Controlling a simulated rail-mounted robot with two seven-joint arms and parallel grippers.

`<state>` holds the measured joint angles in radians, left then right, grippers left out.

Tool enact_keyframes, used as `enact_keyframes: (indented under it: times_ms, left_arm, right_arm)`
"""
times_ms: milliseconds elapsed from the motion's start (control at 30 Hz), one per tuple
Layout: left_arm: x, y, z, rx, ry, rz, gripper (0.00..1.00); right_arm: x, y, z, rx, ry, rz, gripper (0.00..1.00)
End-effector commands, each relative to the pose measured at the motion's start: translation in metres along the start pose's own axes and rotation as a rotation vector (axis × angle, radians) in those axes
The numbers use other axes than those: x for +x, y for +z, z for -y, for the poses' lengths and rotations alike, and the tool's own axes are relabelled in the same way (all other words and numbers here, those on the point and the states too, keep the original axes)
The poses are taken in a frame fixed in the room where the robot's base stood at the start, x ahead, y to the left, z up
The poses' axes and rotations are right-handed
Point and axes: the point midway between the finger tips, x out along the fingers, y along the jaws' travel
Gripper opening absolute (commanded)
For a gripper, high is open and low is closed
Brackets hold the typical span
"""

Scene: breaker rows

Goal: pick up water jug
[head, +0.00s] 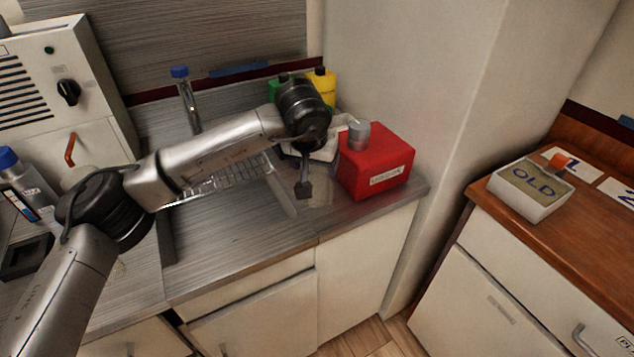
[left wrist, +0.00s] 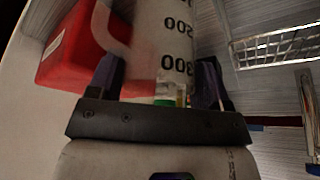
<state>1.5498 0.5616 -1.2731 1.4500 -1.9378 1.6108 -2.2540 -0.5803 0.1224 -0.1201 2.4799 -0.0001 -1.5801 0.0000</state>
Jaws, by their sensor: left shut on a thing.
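The water jug (left wrist: 165,45) is a pale, see-through measuring jug with dark printed 200 and 300 marks. In the left wrist view it stands between the two dark fingers of my left gripper (left wrist: 160,82), which is shut on it. In the head view my left gripper (head: 304,188) points down over the counter, beside the red canister. A faint clear shape (head: 321,191) next to the fingers there seems to be the jug. I cannot tell whether its base touches the counter. My right gripper is not in view.
The red canister (head: 378,168) with a grey cap stands close to the right. Yellow (head: 324,84) and green (head: 274,90) bottles stand behind the gripper. A wire rack (head: 222,180) and tap (head: 188,105) are left. The front counter (head: 240,230) is clear.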

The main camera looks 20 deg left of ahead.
Motion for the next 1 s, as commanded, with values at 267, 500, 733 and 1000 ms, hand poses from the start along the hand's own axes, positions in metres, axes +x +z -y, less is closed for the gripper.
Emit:
enact_keyframes:
  times_ms: [267, 500, 733, 1000]
  left_arm:
    - [0.0, 0.0, 0.0, 0.0, 0.0, 0.0, 0.42]
    - [-0.001, 0.0, 0.0, 0.0, 0.0, -0.001, 0.36]
    - [-0.009, -0.004, 0.0, 0.0, 0.0, -0.001, 0.36]
    - [-0.048, -0.015, -0.013, 0.006, 0.002, -0.003, 0.36]
  right_arm:
    - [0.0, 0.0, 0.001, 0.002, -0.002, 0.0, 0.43]
    - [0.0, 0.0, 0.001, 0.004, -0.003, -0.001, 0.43]
    - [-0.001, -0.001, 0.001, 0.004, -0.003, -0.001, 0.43]
    - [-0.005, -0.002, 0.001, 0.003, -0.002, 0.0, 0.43]
